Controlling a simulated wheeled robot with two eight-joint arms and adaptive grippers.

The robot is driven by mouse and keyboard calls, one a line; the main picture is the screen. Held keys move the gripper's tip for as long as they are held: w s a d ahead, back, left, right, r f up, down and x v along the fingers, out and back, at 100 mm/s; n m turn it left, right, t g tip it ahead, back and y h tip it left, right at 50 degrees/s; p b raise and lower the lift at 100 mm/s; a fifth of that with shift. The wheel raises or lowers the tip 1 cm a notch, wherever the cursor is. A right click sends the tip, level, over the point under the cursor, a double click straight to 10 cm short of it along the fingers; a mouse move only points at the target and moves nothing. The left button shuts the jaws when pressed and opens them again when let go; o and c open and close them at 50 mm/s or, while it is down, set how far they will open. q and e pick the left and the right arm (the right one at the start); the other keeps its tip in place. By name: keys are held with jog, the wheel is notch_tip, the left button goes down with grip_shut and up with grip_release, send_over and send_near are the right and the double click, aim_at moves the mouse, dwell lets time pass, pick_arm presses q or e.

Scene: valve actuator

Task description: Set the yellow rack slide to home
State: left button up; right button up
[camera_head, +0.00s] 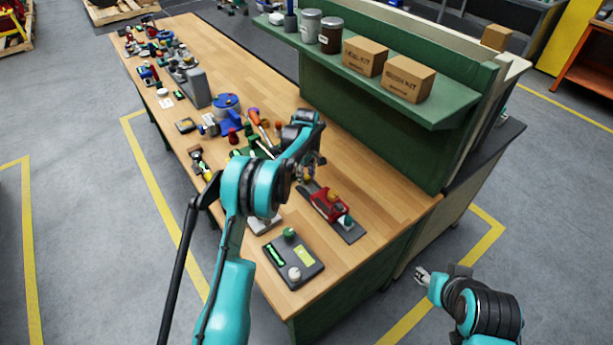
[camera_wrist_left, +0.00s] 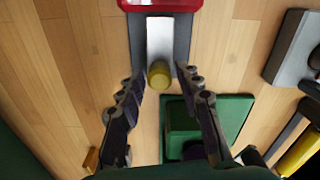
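A red valve actuator (camera_head: 326,204) sits on a dark base plate (camera_head: 350,234) on the workbench. In the left wrist view its red body (camera_wrist_left: 160,4) is at the top edge, with a silver bar (camera_wrist_left: 160,40) reaching from it along the dark plate. A yellow cylindrical knob (camera_wrist_left: 159,75) stands at the bar's near end. My left gripper (camera_head: 311,172) is over the far end of the actuator. In the left wrist view its open fingers (camera_wrist_left: 162,80) stand on either side of the knob, with gaps visible. My right gripper (camera_head: 420,276) hangs off the bench at the lower right.
A dark panel (camera_head: 309,272) with knobs lies on the near bench corner. A green block (camera_wrist_left: 234,116) is close to the right finger in the wrist view. Several tools and fixtures crowd the bench further back. A green shelf (camera_head: 455,110) holds jars and boxes.

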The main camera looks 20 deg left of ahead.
aim_at(313, 189)
pick_arm(q)
grip_shut()
jog(key=shift+s+d+b, duration=0.2)
jog(key=shift+s+d, duration=0.4)
jog(key=shift+d, duration=0.2)
jog(key=shift+s+d+b, duration=0.15)
jog(key=shift+s+d, duration=0.4)
jog(key=shift+d, duration=0.2)
jog(key=shift+o, duration=2.4)
grip_release()
jog(key=shift+d, duration=0.1)
jog(key=shift+r, duration=0.1)
